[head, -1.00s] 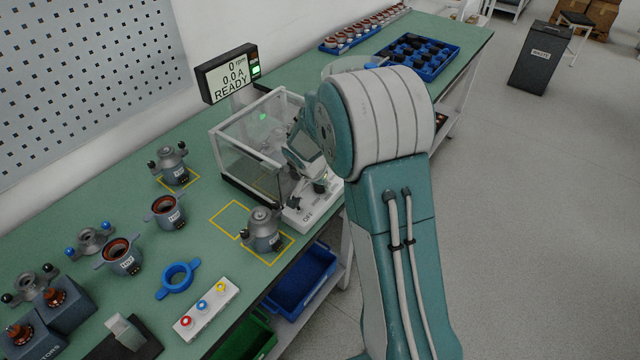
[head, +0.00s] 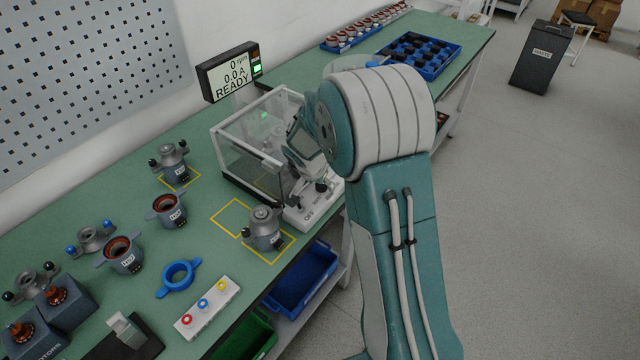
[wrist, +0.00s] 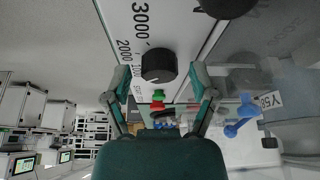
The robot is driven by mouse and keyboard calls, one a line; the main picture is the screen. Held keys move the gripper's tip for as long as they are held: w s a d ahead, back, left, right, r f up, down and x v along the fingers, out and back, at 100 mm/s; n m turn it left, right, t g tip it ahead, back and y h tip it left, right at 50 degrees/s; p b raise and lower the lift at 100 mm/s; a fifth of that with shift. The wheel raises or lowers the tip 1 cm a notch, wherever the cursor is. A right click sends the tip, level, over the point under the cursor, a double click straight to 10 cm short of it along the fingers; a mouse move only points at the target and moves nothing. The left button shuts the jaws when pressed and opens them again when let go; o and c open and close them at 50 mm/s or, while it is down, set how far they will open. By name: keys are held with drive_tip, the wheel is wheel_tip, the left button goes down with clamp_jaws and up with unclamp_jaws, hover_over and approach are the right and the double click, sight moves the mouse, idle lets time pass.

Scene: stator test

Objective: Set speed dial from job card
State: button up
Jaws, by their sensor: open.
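The speed dial (wrist: 158,65) is a round black knob on a white panel (wrist: 120,12) printed with 3000, 2000 and smaller marks. In the wrist view my gripper (wrist: 163,84) is open, with one finger to each side of the dial and gaps between fingers and knob. In the head view my gripper (head: 314,186) is low over the white control box (head: 299,217), marked OFF, and partly covers it. I cannot tell the dial's exact setting. No readable job card is in view.
The display (head: 231,76) reads 0 rpm, 0.0 A, READY. A clear guard box (head: 240,160) stands left of my gripper. A motor (head: 263,229) sits on a yellow-outlined spot near the bench edge.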

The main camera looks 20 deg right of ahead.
drive_tip(key=v, duration=1.1)
drive_tip(key=shift+a+r, duration=0.15)
drive_tip(key=shift+a, duration=0.05)
drive_tip(key=shift+s, duration=0.1)
drive_tip(key=s+r+n+t+y, duration=0.1)
drive_tip(key=s+r+n, duration=0.2)
drive_tip(key=s, duration=0.6)
drive_tip(key=s+a+r+n+t+y, duration=0.1)
drive_tip(key=s+r+n, duration=0.2)
drive_tip(key=s, duration=0.6)
drive_tip(key=s+a+r+n+y, duration=0.1)
drive_tip(key=s+r+n, duration=0.3)
drive_tip(key=s, duration=0.4)
drive_tip(key=shift+s+r+t, duration=0.4)
drive_tip(key=shift+r, duration=0.4)
